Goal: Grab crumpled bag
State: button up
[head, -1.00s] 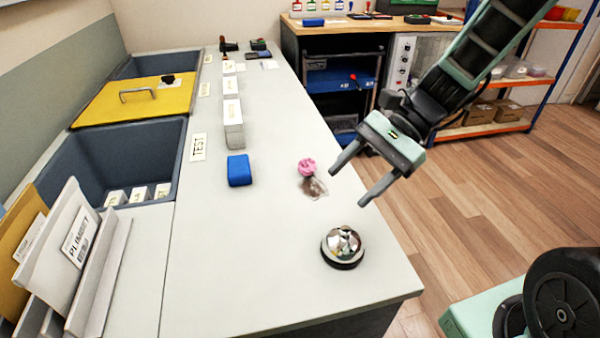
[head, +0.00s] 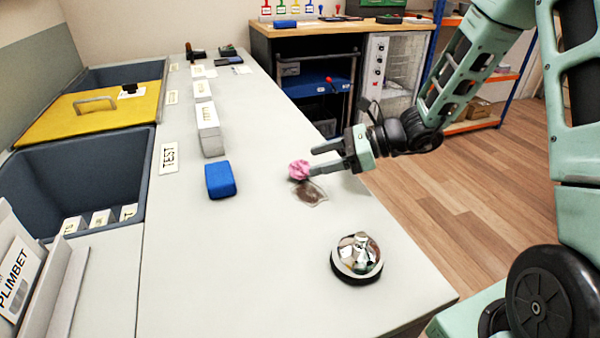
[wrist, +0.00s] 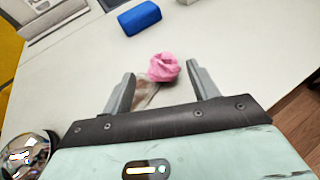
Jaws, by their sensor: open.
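The crumpled bag (head: 310,192) lies on the grey counter near its right edge. It looks clear and brownish, with a pink crumpled lump (head: 299,170) at its far end. In the wrist view the pink lump (wrist: 164,67) shows between and just beyond the fingertips, and the clear part (wrist: 146,92) lies between the fingers, partly hidden by the left one. My gripper (head: 311,161) is open, reaching in from the right, with its fingers around the bag's pink end. I cannot tell whether a finger touches it.
A silver bell (head: 357,256) stands on the counter nearer me. A blue block (head: 220,180) lies left of the bag, with white boxes (head: 209,130) behind it. A dark bin (head: 100,180) and a yellow lid (head: 125,100) are at the left. The counter (head: 240,260) is clear between the block and the bell.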

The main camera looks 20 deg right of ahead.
aim_at(302, 161)
jog(key=shift+r+b+x, duration=0.15)
jog(key=shift+b+x, duration=0.05)
jog(key=shift+x, duration=1.55)
jog(key=shift+r+b+x, duration=0.15)
jog(key=shift+b+x, duration=0.05)
jog(key=shift+x, duration=1.55)
jog(key=shift+w, duration=0.1)
jog(key=c, duration=1.1)
